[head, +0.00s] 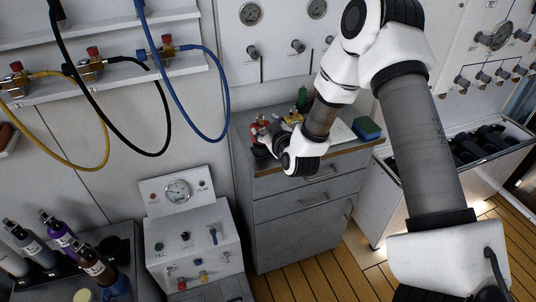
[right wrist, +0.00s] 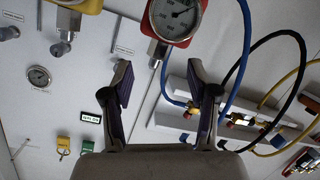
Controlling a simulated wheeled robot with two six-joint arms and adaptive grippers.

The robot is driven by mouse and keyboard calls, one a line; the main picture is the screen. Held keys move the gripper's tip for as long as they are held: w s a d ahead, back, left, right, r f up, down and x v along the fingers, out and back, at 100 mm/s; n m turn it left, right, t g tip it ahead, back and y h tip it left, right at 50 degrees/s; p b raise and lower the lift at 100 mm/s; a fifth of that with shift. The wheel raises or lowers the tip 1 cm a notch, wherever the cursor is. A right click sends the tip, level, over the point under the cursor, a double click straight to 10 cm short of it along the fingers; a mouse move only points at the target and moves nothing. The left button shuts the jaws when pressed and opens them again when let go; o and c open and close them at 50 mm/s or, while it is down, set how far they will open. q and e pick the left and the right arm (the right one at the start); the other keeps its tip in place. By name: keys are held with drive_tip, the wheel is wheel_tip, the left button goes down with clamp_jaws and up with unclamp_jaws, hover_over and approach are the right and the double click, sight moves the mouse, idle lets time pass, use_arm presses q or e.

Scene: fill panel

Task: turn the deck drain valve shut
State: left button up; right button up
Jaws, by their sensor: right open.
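No label for the deck drain valve can be read, so I cannot tell which fitting it is. A white unit (head: 192,250) at lower centre carries a blue lever (head: 213,236) and small red and yellow knobs (head: 203,275). Valves with stems (head: 298,47) sit on the back wall panel. My right gripper (right wrist: 158,78) is open and empty in the right wrist view, its two dark fingers apart. In the head view its wrist is above the grey drawer cabinet, and the fingers are largely hidden. My left gripper is not in view.
The grey cabinet (head: 295,225) has small red and brass items and a blue-green block (head: 367,128) on top. Yellow, black and blue hoses (head: 205,125) hang at left. Bottles (head: 60,232) stand at lower left. A red-framed gauge (right wrist: 172,20) is beyond my fingers.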

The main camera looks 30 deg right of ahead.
drive_tip(key=shift+g+y, duration=0.4)
drive_tip(key=shift+g, duration=0.1)
drive_tip(key=f, duration=0.1)
drive_tip(key=s+a+f, duration=0.1)
drive_tip(key=f, duration=0.2)
drive_tip(key=shift+s+a+f+b, duration=0.25)
drive_tip(key=shift+s+a+b, duration=0.05)
drive_tip(key=shift+s, duration=0.05)
drive_tip(key=shift+s+a+f, duration=0.15)
drive_tip(key=shift+s+f, duration=0.1)
drive_tip(key=s+a+f+n+g+y, duration=0.1)
drive_tip(key=s+a+f+g, duration=0.25)
drive_tip(key=s+f, duration=0.45)
drive_tip(key=s+a+f+n+g+y, duration=0.15)
drive_tip(key=s+a+f, duration=0.3)
drive_tip(key=f, duration=0.45)
drive_tip(key=s+a+f+m+g, duration=0.1)
drive_tip(key=s+f+m+g, duration=0.1)
drive_tip(key=s, duration=0.9)
drive_tip(key=s+a+f+m+g, duration=0.2)
drive_tip(key=s+g, duration=0.5)
drive_tip(key=s, duration=0.4)
wheel_tip(320, 180, down, 2)
drive_tip(key=shift+f+m, duration=0.1)
drive_tip(key=shift+m, duration=0.55)
